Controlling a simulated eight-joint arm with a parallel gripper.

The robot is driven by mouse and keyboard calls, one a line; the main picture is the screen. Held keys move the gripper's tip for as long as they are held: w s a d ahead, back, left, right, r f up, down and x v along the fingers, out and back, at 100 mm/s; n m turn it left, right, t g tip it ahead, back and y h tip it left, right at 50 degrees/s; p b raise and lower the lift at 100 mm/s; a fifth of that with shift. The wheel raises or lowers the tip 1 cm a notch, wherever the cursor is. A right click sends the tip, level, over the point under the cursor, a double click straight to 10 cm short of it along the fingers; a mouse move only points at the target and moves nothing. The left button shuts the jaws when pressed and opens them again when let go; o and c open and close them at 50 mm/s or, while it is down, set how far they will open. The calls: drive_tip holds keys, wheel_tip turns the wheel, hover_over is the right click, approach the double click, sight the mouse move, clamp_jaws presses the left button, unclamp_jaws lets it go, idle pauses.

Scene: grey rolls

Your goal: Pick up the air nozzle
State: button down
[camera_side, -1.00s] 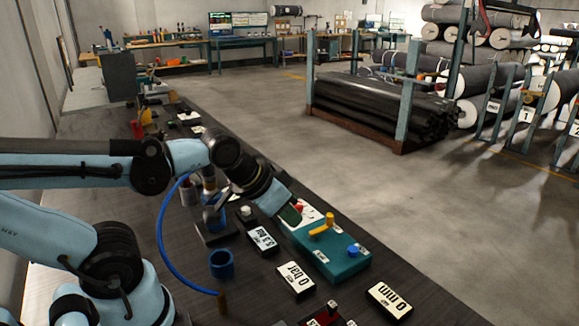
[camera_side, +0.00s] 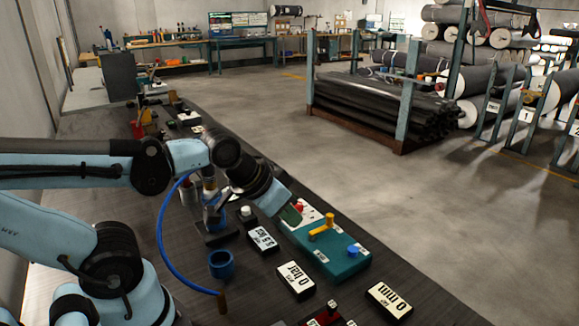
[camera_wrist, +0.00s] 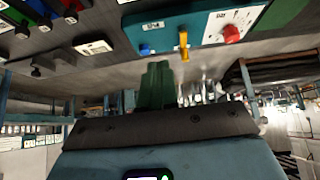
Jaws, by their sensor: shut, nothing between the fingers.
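The air nozzle (camera_side: 222,302) appears to be the small brown tip at the lower end of a curved blue hose (camera_side: 161,235), near the front of the dark bench in the side view. My gripper (camera_side: 291,214) is well to the right of and behind it, over the left part of a teal control box (camera_side: 335,262). Its green fingers (camera_wrist: 157,86) are shut together and empty in the wrist view. The nozzle is not visible in the wrist view. Whether the fingers touch the box cannot be told.
The teal box carries a yellow lever (camera_side: 322,228), a red knob (camera_side: 298,207) and a blue button (camera_side: 353,249). A blue cup (camera_side: 221,264) stands between hose and displays. Display blocks (camera_side: 296,280) (camera_side: 389,301) stand nearby. Bare bench (camera_side: 255,300) lies right of the nozzle.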

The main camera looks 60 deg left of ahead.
drive_tip(key=c, duration=1.8)
unclamp_jaws()
drive_tip(key=o, duration=1.1)
drive_tip(key=n+g, duration=0.7)
drive_tip(key=n, duration=0.1)
approach(208, 170)
drive_tip(key=shift+w+a+r, duration=0.4)
drive_tip(key=shift+a+r, duration=0.2)
drive_tip(key=shift+a, duration=0.15)
drive_tip(key=shift+s+a+f, duration=0.1)
drive_tip(key=shift+s, duration=0.05)
drive_tip(key=shift+f, duration=5.9)
